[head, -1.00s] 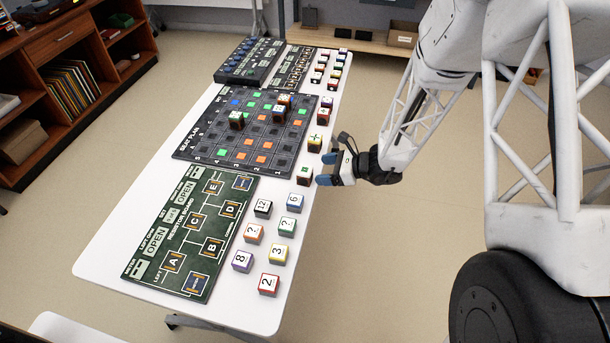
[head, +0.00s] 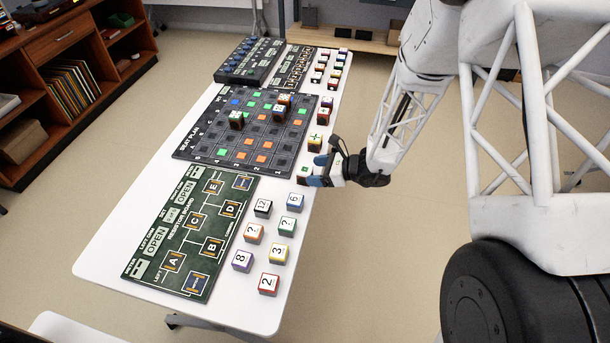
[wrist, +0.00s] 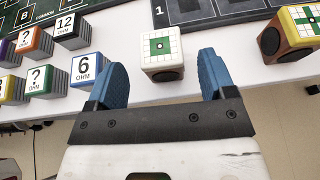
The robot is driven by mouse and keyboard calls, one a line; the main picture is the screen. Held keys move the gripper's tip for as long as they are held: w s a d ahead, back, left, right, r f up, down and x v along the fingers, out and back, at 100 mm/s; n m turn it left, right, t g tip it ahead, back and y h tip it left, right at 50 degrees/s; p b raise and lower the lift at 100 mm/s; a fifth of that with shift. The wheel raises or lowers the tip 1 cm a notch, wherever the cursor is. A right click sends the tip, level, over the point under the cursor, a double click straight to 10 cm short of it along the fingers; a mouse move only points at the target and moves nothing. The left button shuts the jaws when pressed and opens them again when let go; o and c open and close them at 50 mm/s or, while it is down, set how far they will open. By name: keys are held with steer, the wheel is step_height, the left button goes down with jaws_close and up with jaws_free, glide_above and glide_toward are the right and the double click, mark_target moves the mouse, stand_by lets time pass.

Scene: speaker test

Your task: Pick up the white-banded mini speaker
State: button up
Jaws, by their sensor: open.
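The fingers are apart and empty. In the head view my gripper (head: 317,171) is at the table's right edge, beside that speaker (head: 302,173), partly hiding it. A second speaker (wrist: 293,30) with a yellow-and-green top and brown body stands to the right in the wrist view.
Several numbered ohm cubes (head: 279,254) stand near the green circuit board (head: 197,262). A dark seat plan board (head: 200,137) carries several cubes. More cubes line the table's right edge farther back. Open floor lies right of the table.

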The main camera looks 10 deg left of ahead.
mark_target(309, 170)
stand_by(0.3)
steer(key=shift+x, duration=2.6)
steer(key=shift+c, duration=0.4)
steer(key=shift+r, duration=0.1)
steer(key=c, duration=1)
